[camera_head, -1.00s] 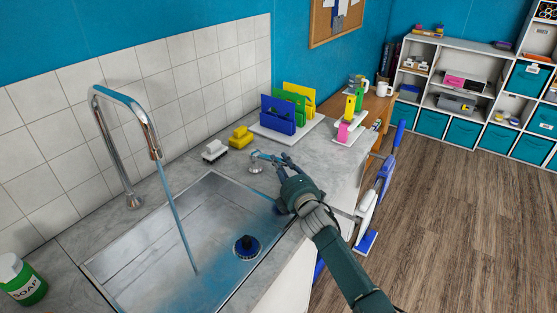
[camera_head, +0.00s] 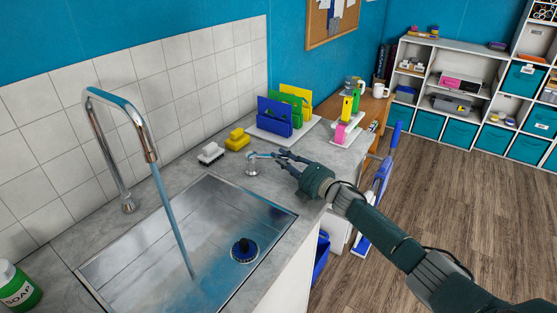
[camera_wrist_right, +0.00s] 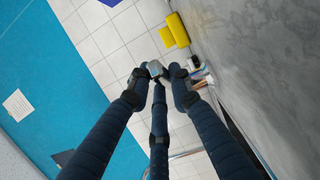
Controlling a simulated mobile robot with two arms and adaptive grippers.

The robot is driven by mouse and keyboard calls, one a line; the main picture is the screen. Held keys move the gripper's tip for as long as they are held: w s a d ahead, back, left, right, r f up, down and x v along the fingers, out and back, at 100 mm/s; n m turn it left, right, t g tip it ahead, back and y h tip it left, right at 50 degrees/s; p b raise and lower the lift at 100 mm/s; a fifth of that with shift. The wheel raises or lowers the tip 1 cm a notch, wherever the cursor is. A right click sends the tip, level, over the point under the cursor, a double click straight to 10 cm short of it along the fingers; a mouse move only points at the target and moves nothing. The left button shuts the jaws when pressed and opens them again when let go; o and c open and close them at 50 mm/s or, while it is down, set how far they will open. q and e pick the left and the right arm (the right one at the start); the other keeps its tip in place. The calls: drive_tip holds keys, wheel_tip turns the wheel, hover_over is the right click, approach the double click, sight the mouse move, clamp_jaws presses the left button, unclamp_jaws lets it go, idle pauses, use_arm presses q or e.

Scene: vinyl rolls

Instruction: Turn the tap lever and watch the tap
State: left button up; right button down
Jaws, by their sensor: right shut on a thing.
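The chrome tap (camera_head: 122,103) arches over the steel sink (camera_head: 150,235) at the left. A stream of water (camera_head: 175,225) runs from its spout into the basin. The small metal tap lever (camera_head: 252,166) stands on the counter behind the sink's right end, its handle pointing right. My right gripper (camera_head: 277,156) reaches it from the right, its fingers shut on the handle's end. In the right wrist view the grey lever end (camera_wrist_right: 154,69) shows between the fingertips (camera_wrist_right: 155,78). My left gripper is not in view.
A white brush (camera_head: 210,153) and yellow sponges (camera_head: 237,139) are left of the lever. A rack with coloured boards (camera_head: 283,112) stands behind. A green soap bottle (camera_head: 18,287) is at the left edge.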

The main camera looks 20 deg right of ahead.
drive_tip(key=c, duration=1.5)
unclamp_jaws()
drive_tip(key=shift+c, duration=0.2)
drive_tip(key=v, duration=1.2)
drive_tip(key=shift+d, duration=0.1)
